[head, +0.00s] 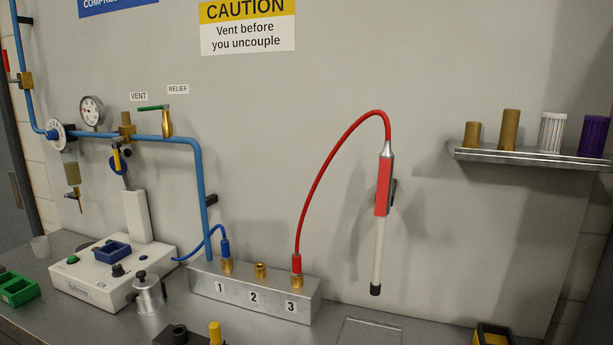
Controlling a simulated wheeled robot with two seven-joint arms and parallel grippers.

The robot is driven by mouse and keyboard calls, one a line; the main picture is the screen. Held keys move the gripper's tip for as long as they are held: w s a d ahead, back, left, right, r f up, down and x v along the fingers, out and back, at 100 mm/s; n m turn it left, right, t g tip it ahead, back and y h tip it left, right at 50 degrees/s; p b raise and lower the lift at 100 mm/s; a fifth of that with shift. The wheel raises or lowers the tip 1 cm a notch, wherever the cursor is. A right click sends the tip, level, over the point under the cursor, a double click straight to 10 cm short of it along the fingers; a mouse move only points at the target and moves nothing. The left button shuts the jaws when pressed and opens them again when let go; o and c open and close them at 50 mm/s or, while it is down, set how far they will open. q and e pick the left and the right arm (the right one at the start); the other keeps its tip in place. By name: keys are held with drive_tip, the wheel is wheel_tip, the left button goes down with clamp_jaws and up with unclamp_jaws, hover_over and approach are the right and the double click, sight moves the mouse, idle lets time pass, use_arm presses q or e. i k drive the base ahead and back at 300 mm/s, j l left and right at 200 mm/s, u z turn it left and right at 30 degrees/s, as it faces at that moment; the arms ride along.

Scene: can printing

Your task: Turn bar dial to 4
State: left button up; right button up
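A round white dial (58,134) with dark marks around its face sits on the blue pipe at the left of the head view. Neither of my grippers is in view.
Below are a white machine (95,287), a metal block (255,290) numbered 1 to 3 and a red hose (318,177). A shelf (530,157) is at right.

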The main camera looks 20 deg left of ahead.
sight(52, 134)
drive_tip(key=u, duration=1.85)
drive_tip(key=i+j+z, duration=0.1)
drive_tip(key=z, duration=0.95)
drive_tip(key=i+j+z, duration=0.1)
drive_tip(key=j+z, duration=0.25)
drive_tip(key=j, duration=0.25)
drive_tip(key=j+z, duration=0.35)
drive_tip(key=j, duration=0.25)
drive_tip(key=j+z, duration=0.35)
drive_tip(key=j, duration=0.25)
